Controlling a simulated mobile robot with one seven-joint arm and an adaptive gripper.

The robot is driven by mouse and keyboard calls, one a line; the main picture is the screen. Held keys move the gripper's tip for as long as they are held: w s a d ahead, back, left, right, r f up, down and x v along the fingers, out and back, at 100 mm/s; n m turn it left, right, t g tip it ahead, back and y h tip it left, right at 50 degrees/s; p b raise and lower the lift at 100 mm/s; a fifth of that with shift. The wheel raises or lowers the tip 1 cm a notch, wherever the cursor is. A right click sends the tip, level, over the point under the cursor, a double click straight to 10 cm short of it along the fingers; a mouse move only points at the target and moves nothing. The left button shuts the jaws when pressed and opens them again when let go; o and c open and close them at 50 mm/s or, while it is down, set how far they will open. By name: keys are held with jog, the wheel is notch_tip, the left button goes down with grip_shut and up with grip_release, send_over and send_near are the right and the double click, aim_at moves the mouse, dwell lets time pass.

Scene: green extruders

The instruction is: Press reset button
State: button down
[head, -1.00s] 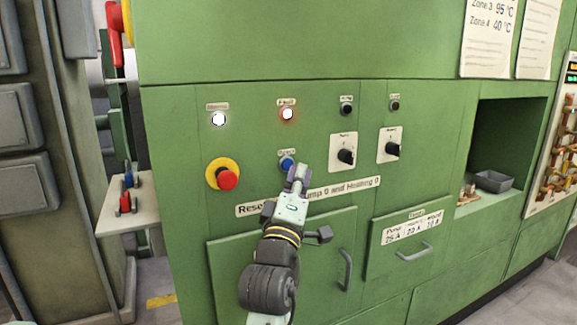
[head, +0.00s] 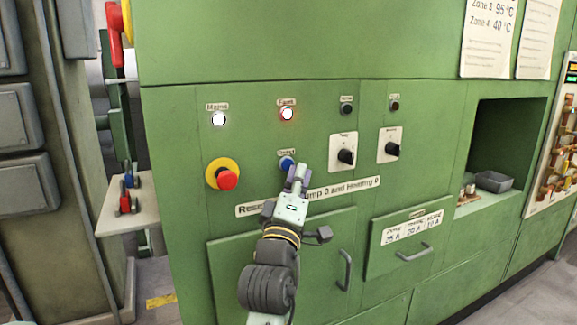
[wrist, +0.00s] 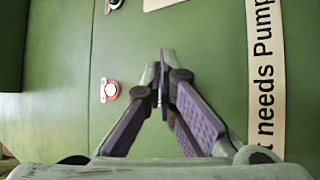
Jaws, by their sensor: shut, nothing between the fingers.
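The blue reset button (head: 287,163) is on the green panel, under a small label, below the lit fault lamp (head: 286,113). My gripper (head: 299,171) is shut and empty, its tips just right of and slightly below the button in the head view. I cannot tell whether the tips touch the panel. In the wrist view, my gripper's closed fingers (wrist: 163,70) point at the green panel. The blue button does not show there and may be hidden behind the fingers. The fault lamp shows to their left in the wrist view (wrist: 111,90).
A red emergency stop (head: 227,179) on a yellow base is to the left. Two black rotary switches (head: 346,156) (head: 392,149) are to the right. A long text strip (head: 340,190) runs below the button. Drawer handles (head: 345,270) (head: 414,251) stick out lower down.

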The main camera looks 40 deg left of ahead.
jog(key=shift+w+a, duration=0.15)
jog(key=shift+a, duration=0.2)
jog(key=shift+w+a, duration=0.15)
jog(key=shift+a, duration=0.2)
dwell(0.6)
jog(key=shift+s+d, duration=0.35)
jog(key=shift+d, duration=0.4)
jog(key=shift+p, duration=0.3)
jog(key=d, duration=0.1)
jog(key=s+d, duration=0.1)
jog(key=d, duration=0.1)
jog(key=s+d+p, duration=0.1)
jog(key=shift+d, duration=0.3)
dwell(0.7)
